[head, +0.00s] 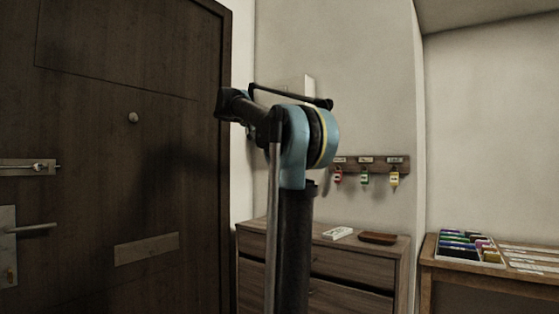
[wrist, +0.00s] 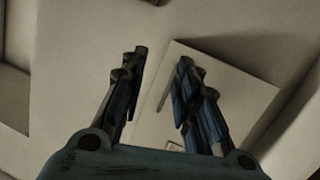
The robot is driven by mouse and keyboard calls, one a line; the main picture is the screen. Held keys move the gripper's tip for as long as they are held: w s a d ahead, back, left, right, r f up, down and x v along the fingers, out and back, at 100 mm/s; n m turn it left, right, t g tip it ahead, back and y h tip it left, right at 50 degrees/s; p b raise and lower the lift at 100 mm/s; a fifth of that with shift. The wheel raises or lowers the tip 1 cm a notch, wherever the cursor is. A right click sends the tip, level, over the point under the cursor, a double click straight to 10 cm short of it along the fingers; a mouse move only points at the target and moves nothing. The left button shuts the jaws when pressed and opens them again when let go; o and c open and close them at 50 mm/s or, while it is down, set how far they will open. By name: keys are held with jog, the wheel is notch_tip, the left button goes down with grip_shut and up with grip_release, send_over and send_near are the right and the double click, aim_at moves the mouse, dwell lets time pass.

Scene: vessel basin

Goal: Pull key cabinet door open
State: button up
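The key cabinet (head: 308,86) is a pale box on the back wall, mostly hidden behind my arm in the head view. In the wrist view, a pale, tilted square panel (wrist: 238,88), which looks like the cabinet front, lies behind and to the right of my fingers. A small outlined detail shows near its lower edge; I cannot tell whether it is the handle. My gripper (wrist: 162,59) is open, its two fingers apart with nothing visible between them. The right finger overlaps the panel in the picture; contact cannot be told. The head view hides my fingertips behind the arm.
A dark door (head: 130,180) stands at left. A key rack (head: 350,160) with several coloured tags hangs right of my arm. Below is a wooden dresser (head: 345,262) with a white item (head: 338,233) and a brown tray (head: 378,238). A table (head: 480,273) stands at right.

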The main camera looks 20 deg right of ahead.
jog(key=s+f+n+y, duration=0.1)
jog(key=s+f, duration=0.2)
jog(key=f, duration=0.3)
jog(key=s+f+n+g+y, duration=0.1)
jog(key=s+f, duration=0.3)
jog(key=f, duration=0.2)
jog(key=shift+d+y, duration=0.3)
jog(key=shift+r, duration=0.1)
